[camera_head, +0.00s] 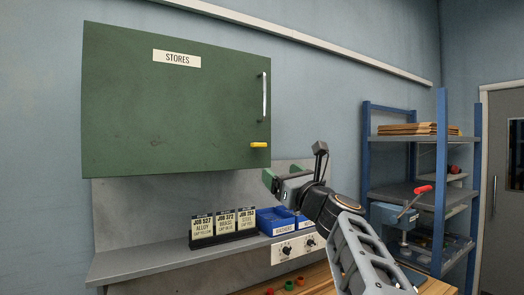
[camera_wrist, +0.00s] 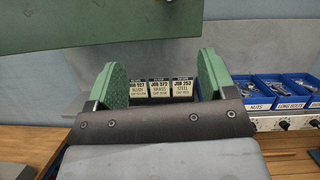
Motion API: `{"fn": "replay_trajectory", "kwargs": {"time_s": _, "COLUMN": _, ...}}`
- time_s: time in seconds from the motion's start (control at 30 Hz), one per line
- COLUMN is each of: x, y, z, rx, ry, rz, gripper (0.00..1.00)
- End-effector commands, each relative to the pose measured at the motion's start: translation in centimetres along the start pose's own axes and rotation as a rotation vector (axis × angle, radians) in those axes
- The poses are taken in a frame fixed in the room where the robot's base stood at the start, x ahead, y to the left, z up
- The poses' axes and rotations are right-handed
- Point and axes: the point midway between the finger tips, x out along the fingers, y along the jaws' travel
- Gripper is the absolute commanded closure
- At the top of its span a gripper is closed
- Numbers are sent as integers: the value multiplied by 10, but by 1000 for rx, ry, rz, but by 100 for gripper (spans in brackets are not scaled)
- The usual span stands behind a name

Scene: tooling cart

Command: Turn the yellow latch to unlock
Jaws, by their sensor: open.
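The yellow latch (camera_head: 258,145) is a small bar lying horizontally on the lower right of the green cabinet door (camera_head: 170,105), below its upright metal handle (camera_head: 264,95). The door is marked STORES and looks closed. My gripper (camera_head: 268,180) is in front of the wall panel, below and slightly right of the latch, and apart from it. In the wrist view its green fingers (camera_wrist: 165,80) are spread wide with nothing held between them. That view shows only the cabinet's lower part (camera_wrist: 90,18), and the latch is not visible there.
Three job cards (camera_head: 222,224) stand on the grey shelf (camera_head: 140,262) below the cabinet. Blue bins (camera_head: 275,221) and a panel with knobs (camera_head: 298,248) are to their right. A blue rack (camera_head: 440,190) and a red-handled tool (camera_head: 414,202) stand further right. The space before the door is clear.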

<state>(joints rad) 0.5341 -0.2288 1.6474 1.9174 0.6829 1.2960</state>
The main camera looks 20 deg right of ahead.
Motion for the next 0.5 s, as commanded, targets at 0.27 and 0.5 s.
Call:
{"fn": "replay_trajectory", "kwargs": {"time_s": 0.27, "x": 26, "y": -14, "z": 19, "rx": 95, "ry": -57, "rz": -32, "gripper": 23}}
{"fn": "replay_trajectory", "kwargs": {"time_s": 0.5, "x": 73, "y": -16, "z": 22, "rx": 92, "ry": -56, "rz": -31, "gripper": 23}}
